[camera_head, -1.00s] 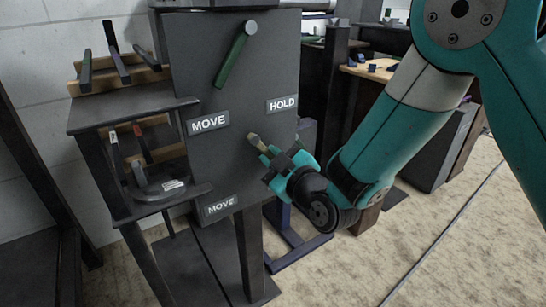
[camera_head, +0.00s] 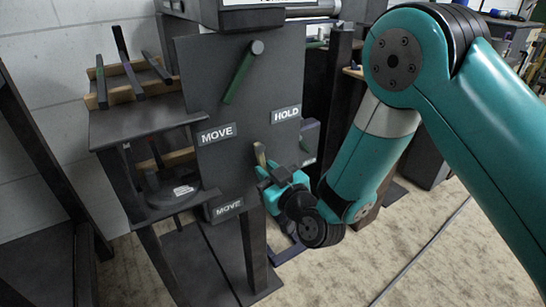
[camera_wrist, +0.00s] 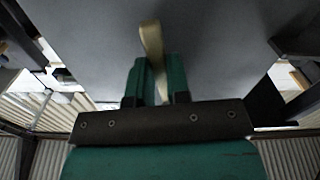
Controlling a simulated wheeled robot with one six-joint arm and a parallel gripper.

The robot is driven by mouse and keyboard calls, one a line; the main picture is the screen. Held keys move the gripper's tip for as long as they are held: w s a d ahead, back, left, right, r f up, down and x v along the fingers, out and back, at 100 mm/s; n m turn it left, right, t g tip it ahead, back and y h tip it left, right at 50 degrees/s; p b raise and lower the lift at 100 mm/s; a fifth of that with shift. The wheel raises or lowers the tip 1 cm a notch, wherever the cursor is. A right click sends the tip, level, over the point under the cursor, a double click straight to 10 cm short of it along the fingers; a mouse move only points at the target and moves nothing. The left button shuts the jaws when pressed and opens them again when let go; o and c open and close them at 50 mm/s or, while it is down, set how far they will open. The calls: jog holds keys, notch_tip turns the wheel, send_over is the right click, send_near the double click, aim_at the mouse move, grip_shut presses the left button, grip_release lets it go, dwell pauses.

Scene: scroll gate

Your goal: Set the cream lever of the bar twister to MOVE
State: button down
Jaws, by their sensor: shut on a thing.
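The dark panel (camera_head: 222,90) of the bar twister stands upright at centre. The cream lever (camera_head: 259,153) is at its lower right and points up, nearly upright. It also shows in the wrist view (camera_wrist: 151,40). A MOVE label (camera_head: 217,133) is up and left of the lever, a HOLD label (camera_head: 286,114) up and right, and another MOVE label (camera_head: 228,208) down and left. My gripper (camera_head: 265,172) is shut on the cream lever, with its teal fingers (camera_wrist: 155,75) on both sides of it. The fingers hide the lever's lower part.
A green lever (camera_head: 238,76) slants down-left on the upper panel. A dark shelf (camera_head: 140,128) with bars and a wooden rack (camera_head: 126,87) stands at the left. Open floor (camera_head: 440,250) lies to the right.

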aim_at(240, 168)
jog(key=m+p, duration=0.1)
jog(key=s+a+m+p, duration=0.1)
jog(key=m+p, duration=0.1)
jog(key=a+m+p, duration=0.1)
jog(key=shift+s+r+m, duration=0.1)
jog(key=shift+s+m, duration=0.2)
jog(key=shift+s+a+r+m+p, duration=0.1)
jog(key=shift+s+a+m+p, duration=0.2)
jog(key=shift+m+p, duration=0.45)
jog(key=shift+s+a+r+m+p, duration=0.1)
jog(key=shift+a+m+p, duration=0.25)
jog(key=shift+m+p, duration=0.35)
jog(key=shift+s+a+r+m+p, duration=0.1)
jog(key=shift+s+a+m+p, duration=0.2)
jog(key=shift+m+p, duration=0.4)
jog(key=shift+w, duration=0.1)
jog(key=c, duration=1.1)
grip_release()
